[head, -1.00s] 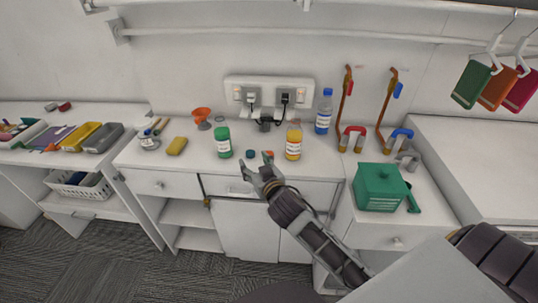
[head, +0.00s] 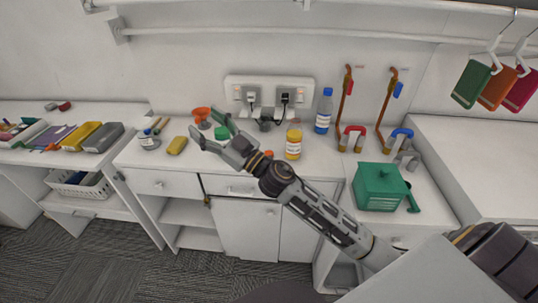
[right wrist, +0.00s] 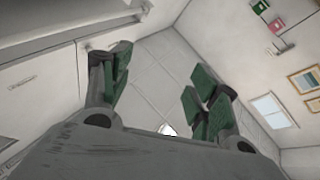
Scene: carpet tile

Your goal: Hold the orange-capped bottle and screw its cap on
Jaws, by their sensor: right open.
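The orange bottle (head: 293,148) with a white label stands upright on the white counter, its top without an orange cap. A small orange cap (head: 268,153) lies on the counter left of the bottle, partly behind my right gripper. My right gripper (head: 207,125) is open and empty, raised over the counter in front of the green bottle (head: 221,133), left of the orange bottle and apart from it. In the right wrist view its fingers (right wrist: 155,85) are spread with nothing between them. My left gripper is out of view.
A blue-capped bottle (head: 323,112) stands behind the orange one. An orange funnel (head: 201,115) and a yellow sponge (head: 177,145) are to the left. A green box (head: 381,187) stands to the right. Power sockets (head: 270,92) with plugs are on the wall.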

